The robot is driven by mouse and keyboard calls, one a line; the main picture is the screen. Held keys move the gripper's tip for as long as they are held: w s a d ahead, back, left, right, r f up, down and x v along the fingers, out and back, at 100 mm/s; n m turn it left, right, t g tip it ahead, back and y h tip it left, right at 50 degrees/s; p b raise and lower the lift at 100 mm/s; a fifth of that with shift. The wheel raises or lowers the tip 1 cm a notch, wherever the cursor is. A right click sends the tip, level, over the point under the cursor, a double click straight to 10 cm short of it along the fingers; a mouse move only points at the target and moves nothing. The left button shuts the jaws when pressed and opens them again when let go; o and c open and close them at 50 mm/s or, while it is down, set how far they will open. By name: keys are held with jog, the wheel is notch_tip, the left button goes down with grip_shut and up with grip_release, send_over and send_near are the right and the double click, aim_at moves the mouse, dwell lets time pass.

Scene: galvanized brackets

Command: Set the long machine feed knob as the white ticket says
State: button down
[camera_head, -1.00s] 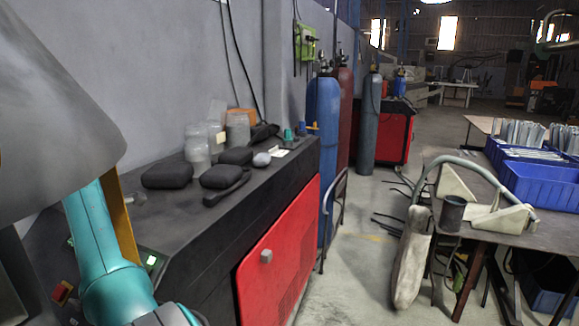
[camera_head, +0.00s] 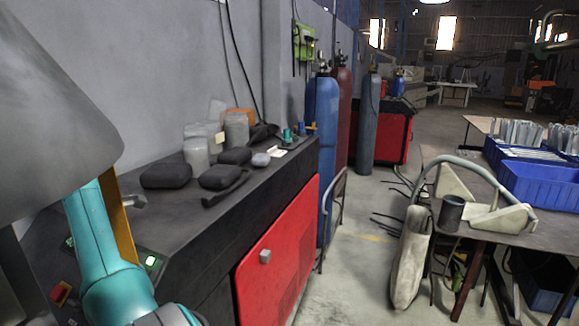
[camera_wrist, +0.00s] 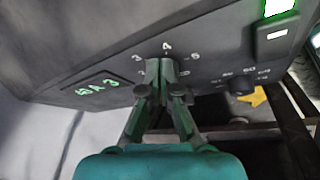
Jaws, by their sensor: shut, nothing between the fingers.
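The long machine (camera_head: 285,262) has a black top and a red front panel at the left of the head view. In the wrist view, my gripper (camera_wrist: 160,66) is shut and empty, its fingertips against or just before a numbered dial (camera_wrist: 167,47). The 4 is straight above the fingertips, with 3 to the left and 5 to the right. The dial's knob is hidden behind the fingers, so its setting cannot be read. A small white card (camera_head: 278,151) lies on the machine top; its writing is too small to read. My gripper is out of the head view.
A second black knob (camera_wrist: 241,86) with its own scale is right of the dial. A green-lit display (camera_wrist: 97,90) is left of it. Black pouches (camera_head: 166,175) and jars (camera_head: 236,132) stand on the machine top. Blue bins (camera_head: 540,185) are on the right-hand table.

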jog(key=shift+s+d+f, duration=0.2)
jog(key=shift+s, duration=0.15)
dwell(0.3)
jog(key=shift+s+f, duration=0.1)
jog(key=shift+d, duration=0.2)
jog(key=shift+w+d+r, duration=0.15)
jog(key=shift+w+r, duration=0.05)
jog(key=shift+r, duration=0.05)
jog(key=s+a+r, duration=0.1)
jog(key=s+r, duration=0.2)
jog(key=r, duration=0.2)
jog(key=shift+s+a, duration=0.15)
jog(key=shift+s, duration=0.05)
jog(key=shift+f, duration=0.1)
